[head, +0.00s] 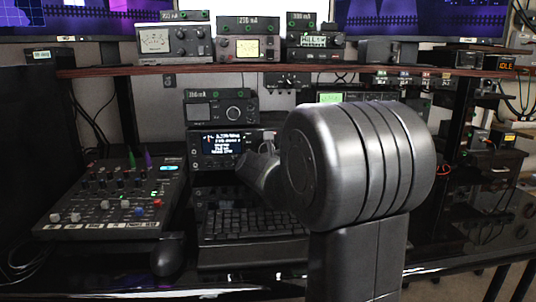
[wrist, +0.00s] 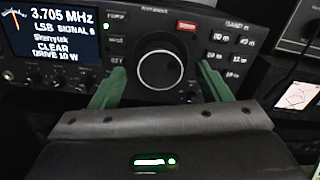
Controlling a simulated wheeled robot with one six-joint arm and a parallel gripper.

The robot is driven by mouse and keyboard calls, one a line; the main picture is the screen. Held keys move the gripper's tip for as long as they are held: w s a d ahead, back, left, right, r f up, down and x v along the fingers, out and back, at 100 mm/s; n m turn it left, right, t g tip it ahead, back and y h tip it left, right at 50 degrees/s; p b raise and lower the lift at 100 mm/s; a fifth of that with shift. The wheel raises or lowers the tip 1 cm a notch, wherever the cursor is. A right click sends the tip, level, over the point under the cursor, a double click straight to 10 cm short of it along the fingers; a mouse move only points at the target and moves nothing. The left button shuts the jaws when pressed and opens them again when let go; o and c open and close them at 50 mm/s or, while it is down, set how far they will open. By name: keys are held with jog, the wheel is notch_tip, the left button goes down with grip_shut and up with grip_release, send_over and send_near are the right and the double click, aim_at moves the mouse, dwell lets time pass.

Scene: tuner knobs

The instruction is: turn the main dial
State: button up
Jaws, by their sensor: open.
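The main dial (wrist: 160,70) is a large round black knob with a pale ring on the front of a radio. The radio's lit screen (wrist: 50,32) reads 3.705 MHz in the wrist view. My gripper (wrist: 160,76) is open, with one green finger on each side of the dial. Gaps show between both fingers and the knob, and I cannot tell whether the tips reach the panel. In the head view the radio (head: 222,142) stands under the shelf, and my arm hides its dial and my gripper's fingers.
A keyboard (head: 250,224) lies below the radio, with a mouse (head: 168,256) and a mixer (head: 110,205) to its left. A shelf (head: 280,70) with several devices runs above. Small buttons (wrist: 214,56) sit right of the dial, close to the right finger.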

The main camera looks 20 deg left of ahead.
jog(key=shift+w+a, duration=0.1)
jog(key=shift+w, duration=0.1)
jog(key=c, duration=1)
jog(key=shift+o, duration=0.2)
